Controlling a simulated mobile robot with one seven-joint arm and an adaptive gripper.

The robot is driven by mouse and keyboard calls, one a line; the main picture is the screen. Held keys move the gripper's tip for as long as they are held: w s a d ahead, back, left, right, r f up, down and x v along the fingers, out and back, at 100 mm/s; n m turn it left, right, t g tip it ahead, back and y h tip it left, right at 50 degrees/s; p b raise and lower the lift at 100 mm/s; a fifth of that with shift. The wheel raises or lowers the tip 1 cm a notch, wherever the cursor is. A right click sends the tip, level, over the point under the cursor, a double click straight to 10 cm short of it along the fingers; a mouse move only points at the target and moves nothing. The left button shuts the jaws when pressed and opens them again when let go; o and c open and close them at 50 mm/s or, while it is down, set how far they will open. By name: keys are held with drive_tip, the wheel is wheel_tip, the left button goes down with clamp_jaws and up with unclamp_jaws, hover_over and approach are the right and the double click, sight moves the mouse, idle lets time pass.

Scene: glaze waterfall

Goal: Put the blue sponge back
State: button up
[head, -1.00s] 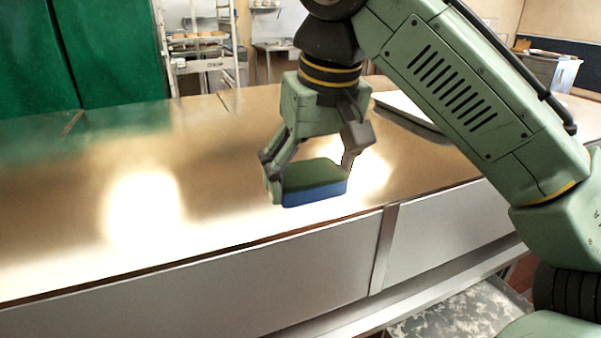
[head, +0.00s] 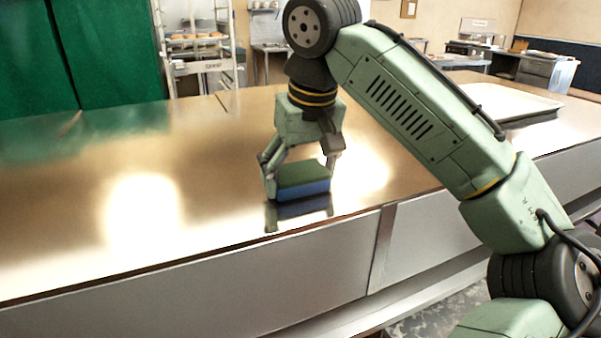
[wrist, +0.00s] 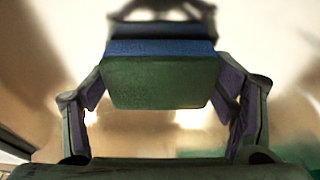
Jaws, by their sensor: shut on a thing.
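The blue sponge (head: 303,190) has a green top layer and a blue lower layer. My gripper (head: 300,176) is shut on it, one finger at each end, above the shiny counter (head: 220,185) near its front edge. A dark reflection of the sponge and fingers shows on the counter just below; whether the sponge touches the surface I cannot tell. In the wrist view the sponge (wrist: 160,78) sits between the two fingers, its green face toward the camera and its blue layer at the far side.
A pale flat tray (head: 505,104) lies on the counter at the right, behind my arm. A rack with baked goods (head: 198,50) stands behind the counter at the back, beside green curtains (head: 105,50). The counter's left and middle are bare.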

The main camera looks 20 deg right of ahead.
drive_tip(key=shift+f, duration=0.1)
drive_tip(key=shift+f, duration=0.15)
drive_tip(key=o, duration=1)
